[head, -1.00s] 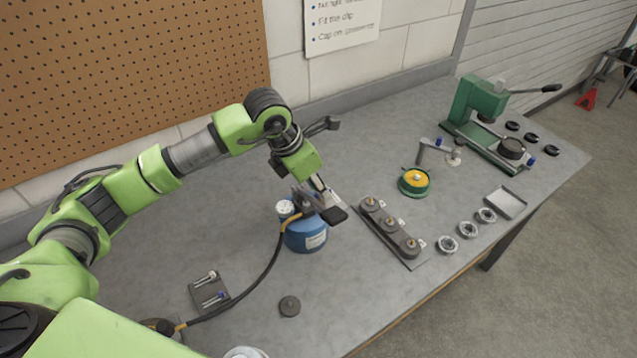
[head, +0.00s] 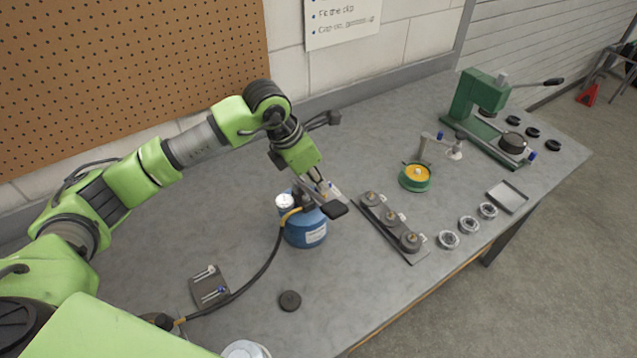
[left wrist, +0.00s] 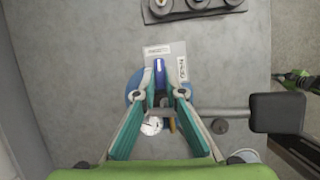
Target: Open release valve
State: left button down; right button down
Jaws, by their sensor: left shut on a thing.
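A blue canister (head: 305,233) stands on the grey bench, with a white round cap or gauge (head: 285,202) and a brass fitting on top. A black hose (head: 272,258) runs from the fitting towards the lower left. My left gripper (head: 325,196) is at the top of the canister. In the left wrist view, the left gripper (left wrist: 160,95) has its fingers on either side of a blue lever (left wrist: 159,73) at the valve and is shut on it. The blue canister (left wrist: 132,92) shows partly behind the fingers. The fingertips partly hide the valve body. My right gripper is not in view.
A plate with several dark knobs (head: 389,218) lies just right of the canister. A green-and-yellow disc (head: 415,178), metal rings (head: 468,225), a tray (head: 507,196) and a green press (head: 478,95) are farther right. A dark puck (head: 290,300) lies in front.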

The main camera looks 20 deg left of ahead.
pick_arm(q)
jog(key=m+b, duration=0.1)
jog(key=m+g+b, duration=0.1)
jog(key=m+b, duration=0.1)
jog(key=m+h+b, duration=0.1)
jog(key=m+b, duration=0.1)
jog(key=shift+w+a+f, duration=0.15)
jog(key=shift+w+f, duration=0.05)
jog(key=shift+w, duration=0.1)
jog(key=m+g+b, duration=0.1)
jog(key=m+b, duration=0.1)
jog(key=m, duration=0.1)
jog(key=shift+w+r+m+g+h+b, duration=0.1)
jog(key=shift+w+m+g+h+b, duration=0.1)
jog(key=shift+m+g+h+b, duration=0.15)
jog(key=m+g+b, duration=0.1)
jog(key=m, duration=0.1)
jog(key=m+g, duration=0.1)
jog(key=m, duration=0.1)
jog(key=shift+w+r+b, duration=0.1)
jog(key=shift+w+b, duration=0.1)
jog(key=shift+b, duration=0.15)
jog(key=m, duration=0.3)
jog(key=shift+w+g, duration=0.15)
jog(key=shift+g, duration=0.2)
jog(key=shift+m+y, duration=0.55)
jog(key=shift+g, duration=0.3)
jog(key=c, duration=2.1)
grip_release()
